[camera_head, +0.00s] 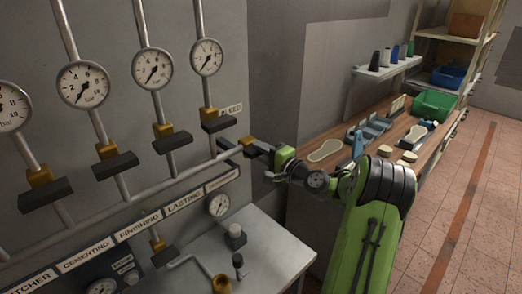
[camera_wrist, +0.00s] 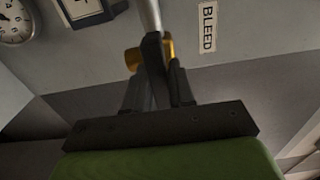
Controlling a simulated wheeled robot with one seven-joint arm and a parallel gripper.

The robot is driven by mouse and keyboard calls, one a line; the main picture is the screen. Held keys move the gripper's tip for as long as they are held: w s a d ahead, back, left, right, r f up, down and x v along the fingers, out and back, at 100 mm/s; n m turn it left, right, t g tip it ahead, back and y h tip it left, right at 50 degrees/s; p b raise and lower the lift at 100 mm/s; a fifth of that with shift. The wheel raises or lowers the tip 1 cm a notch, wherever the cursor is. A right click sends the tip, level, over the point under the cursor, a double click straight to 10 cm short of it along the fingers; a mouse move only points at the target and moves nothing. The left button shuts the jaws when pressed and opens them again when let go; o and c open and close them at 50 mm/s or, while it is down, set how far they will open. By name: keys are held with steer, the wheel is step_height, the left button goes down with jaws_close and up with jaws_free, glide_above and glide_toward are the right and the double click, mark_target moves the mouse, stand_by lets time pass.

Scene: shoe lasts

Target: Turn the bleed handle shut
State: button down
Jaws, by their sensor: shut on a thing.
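The bleed valve shows in the head view as a small brass body (camera_head: 247,142) at the right end of the horizontal pipe. In the wrist view its brass parts (camera_wrist: 132,60) flank a dark handle (camera_wrist: 152,52), which lies roughly in line with the grey pipe in that picture. A BLEED label (camera_wrist: 209,28) is on the wall beside it; it also shows in the head view (camera_head: 230,109). My gripper (camera_head: 264,148) reaches in from the right and is shut on the bleed handle. In the wrist view the gripper's fingers (camera_wrist: 157,88) hide the handle's near end.
Several gauges and dark-handled valves (camera_head: 171,141) line the wall to the left. A label strip (camera_head: 140,226) and a grey bench (camera_head: 262,243) with small fittings lie below. A wooden worktable (camera_head: 397,128) with shoe parts and a green bin (camera_head: 434,105) stands behind my arm.

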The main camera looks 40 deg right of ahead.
steer(key=c, duration=1)
jaws_free()
steer(key=shift+c, duration=0.2)
steer(key=s+d+b, duration=0.2)
steer(key=s, duration=1.3)
steer(key=shift+s, duration=0.3)
steer(key=shift+d, duration=0.1)
